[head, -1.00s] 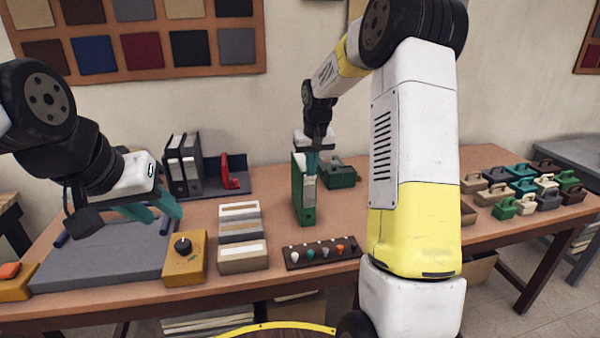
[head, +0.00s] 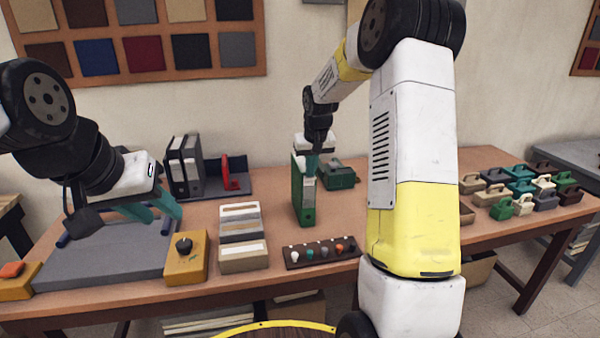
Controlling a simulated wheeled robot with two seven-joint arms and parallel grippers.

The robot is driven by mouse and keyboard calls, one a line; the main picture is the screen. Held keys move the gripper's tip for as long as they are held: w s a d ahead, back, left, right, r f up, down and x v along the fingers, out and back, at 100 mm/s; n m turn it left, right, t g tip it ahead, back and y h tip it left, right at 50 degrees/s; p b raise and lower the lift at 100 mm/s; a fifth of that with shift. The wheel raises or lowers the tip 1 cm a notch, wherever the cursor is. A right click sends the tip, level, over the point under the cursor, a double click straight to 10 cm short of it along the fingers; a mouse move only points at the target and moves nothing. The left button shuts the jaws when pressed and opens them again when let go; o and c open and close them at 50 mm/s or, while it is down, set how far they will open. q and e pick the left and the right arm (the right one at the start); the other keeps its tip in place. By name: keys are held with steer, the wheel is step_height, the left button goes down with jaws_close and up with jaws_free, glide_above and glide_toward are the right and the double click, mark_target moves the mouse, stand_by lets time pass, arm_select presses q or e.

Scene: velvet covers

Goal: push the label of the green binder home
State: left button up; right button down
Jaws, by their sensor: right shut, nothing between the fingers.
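The green binder (head: 298,193) stands upright on the table, its spine toward me. Its pale label (head: 309,184) shows on the spine. My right gripper (head: 311,172) is shut and empty, pointing down at the upper spine. Its teal fingertips are at the label's top end and hide what is behind them. I cannot tell whether they touch the label or how far it sits in its holder. My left gripper (head: 158,212) is open and empty, above the grey board at the left.
A grey flat-bed device (head: 105,262) with a yellow knob box (head: 186,260) is at left. Label boxes (head: 242,258) and a strip of coloured knobs (head: 320,252) lie in front of the binder. A dark green object (head: 337,177) sits behind it. Several small handled blocks (head: 522,187) stand at right.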

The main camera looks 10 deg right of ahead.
steer(key=s+f+g, duration=0.1)
steer(key=s+f, duration=0.2)
steer(key=f, duration=0.1)
step_height(320, 180, up, 11)
steer(key=t, duration=0.1)
steer(key=shift+s+r, duration=0.15)
steer(key=shift+s, duration=0.2)
steer(key=s+a+r, duration=0.1)
steer(key=s, duration=0.9)
steer(key=s+a+r+t+y, duration=0.1)
steer(key=s+a+r, duration=0.1)
steer(key=s, duration=0.8)
steer(key=s+a+r+t+y, duration=0.1)
steer(key=s+r, duration=0.1)
steer(key=s, duration=0.8)
steer(key=shift+a+r, duration=0.25)
steer(key=shift+a, duration=0.15)
steer(key=shift+w, duration=0.1)
